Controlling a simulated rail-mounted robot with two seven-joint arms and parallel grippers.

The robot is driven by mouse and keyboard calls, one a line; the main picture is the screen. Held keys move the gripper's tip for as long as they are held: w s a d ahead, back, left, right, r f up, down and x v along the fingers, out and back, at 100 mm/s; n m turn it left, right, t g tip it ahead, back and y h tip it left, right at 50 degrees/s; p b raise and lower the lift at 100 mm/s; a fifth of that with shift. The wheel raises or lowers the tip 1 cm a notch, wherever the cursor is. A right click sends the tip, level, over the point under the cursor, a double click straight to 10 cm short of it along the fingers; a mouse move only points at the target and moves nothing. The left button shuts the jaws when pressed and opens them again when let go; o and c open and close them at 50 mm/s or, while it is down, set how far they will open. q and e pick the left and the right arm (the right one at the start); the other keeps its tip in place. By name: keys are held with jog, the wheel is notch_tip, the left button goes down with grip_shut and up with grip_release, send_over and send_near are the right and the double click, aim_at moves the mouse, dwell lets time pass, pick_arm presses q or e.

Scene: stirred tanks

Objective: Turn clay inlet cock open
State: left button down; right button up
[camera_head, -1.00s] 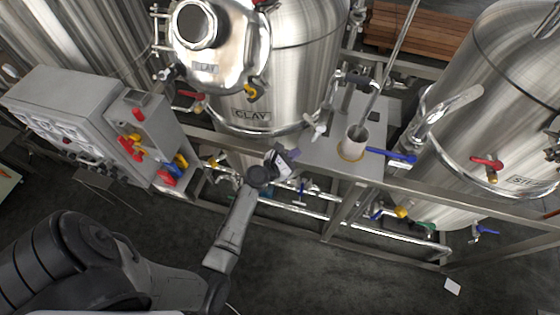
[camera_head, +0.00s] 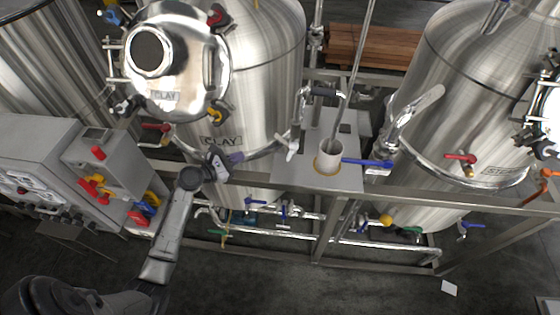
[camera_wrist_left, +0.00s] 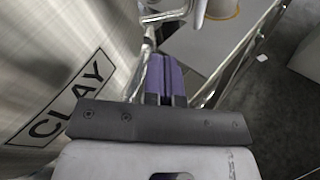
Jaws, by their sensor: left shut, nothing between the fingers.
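The CLAY tank (camera_head: 262,95) is a shiny steel vessel with a CLAY label (camera_head: 221,141); the label also shows large in the left wrist view (camera_wrist_left: 62,98). Cocks on or beside it have a red handle (camera_head: 156,127), a yellow handle (camera_head: 217,116) and a pale handle (camera_head: 291,148). I cannot tell which is the clay inlet cock. My left gripper (camera_head: 237,157) is shut and empty just below the label, left of the pale handle. Its purple fingers (camera_wrist_left: 166,78) point toward pipework in the left wrist view, apart from any handle. My right gripper is out of view.
A grey control box (camera_head: 35,150) with red, yellow and blue handles beside it stands at left. A steel frame rail (camera_head: 440,195) runs across the front. A pipe and cup (camera_head: 328,158) stand on a plate between the tanks. A second steel tank (camera_head: 460,90) stands right.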

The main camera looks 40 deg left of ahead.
pick_arm(q)
jog(key=d+f+g+h, duration=0.1)
jog(key=d+h, duration=0.2)
send_near(288, 156)
jog(key=shift+g, duration=0.3)
jog(key=x, duration=0.7)
jog(key=shift+w+r+p, duration=0.1)
jog(key=shift+w+p, duration=0.25)
jog(key=shift+p, duration=0.05)
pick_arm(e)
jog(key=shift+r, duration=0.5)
